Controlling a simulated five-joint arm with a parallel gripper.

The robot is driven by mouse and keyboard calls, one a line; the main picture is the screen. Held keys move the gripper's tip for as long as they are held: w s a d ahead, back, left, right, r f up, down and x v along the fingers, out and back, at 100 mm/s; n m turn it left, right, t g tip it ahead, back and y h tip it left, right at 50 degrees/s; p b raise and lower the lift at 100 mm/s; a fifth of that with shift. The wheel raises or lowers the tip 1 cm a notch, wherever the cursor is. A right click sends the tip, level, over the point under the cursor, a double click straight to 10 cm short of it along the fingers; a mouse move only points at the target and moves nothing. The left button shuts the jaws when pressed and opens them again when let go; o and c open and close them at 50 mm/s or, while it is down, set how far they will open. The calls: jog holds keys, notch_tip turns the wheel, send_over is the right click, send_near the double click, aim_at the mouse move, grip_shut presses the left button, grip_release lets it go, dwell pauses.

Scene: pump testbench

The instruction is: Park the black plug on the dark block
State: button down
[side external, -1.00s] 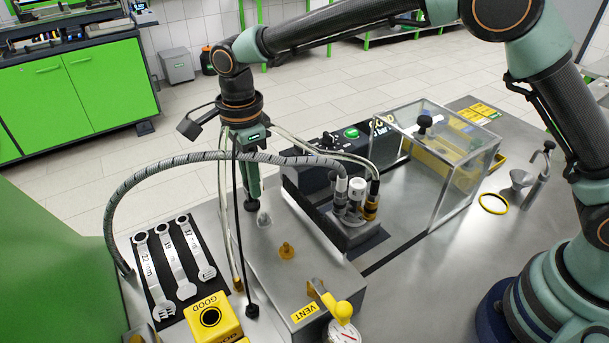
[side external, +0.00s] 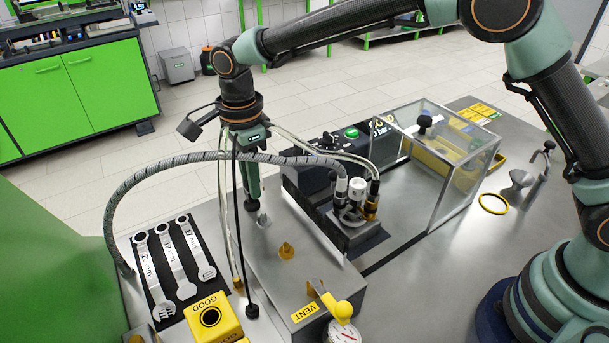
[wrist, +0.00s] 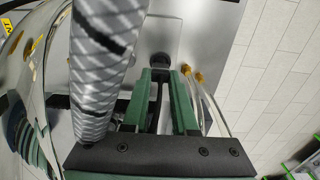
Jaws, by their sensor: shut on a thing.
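My gripper (side external: 254,196) points down over the metal bench, left of the hose fittings. In the wrist view, its two green fingers (wrist: 172,72) are close together. A dark round piece, which looks like the black plug (wrist: 160,60), shows at their tips. In the side view the plug is too small and dark to separate clearly from the fingertips. A small pale fitting (side external: 263,220) stands just below the fingertips. I cannot tell for certain which part is the dark block; a dark ribbed housing (side external: 310,195) stands to the right of my gripper.
A grey braided hose (side external: 130,190) arches past my wrist to the fittings (side external: 356,198). Clear tubes and a black cord with a black end (side external: 252,311) hang nearby. Wrenches (side external: 172,262), a yellow GOOD box (side external: 211,318) and a yellow valve handle (side external: 340,307) lie in front. A clear guard (side external: 462,185) stands right.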

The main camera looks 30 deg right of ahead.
jog(key=shift+f, duration=0.65)
dwell(0.9)
jog(key=c, duration=0.6)
grip_release()
jog(key=shift+r, duration=0.1)
jog(key=shift+r, duration=3.5)
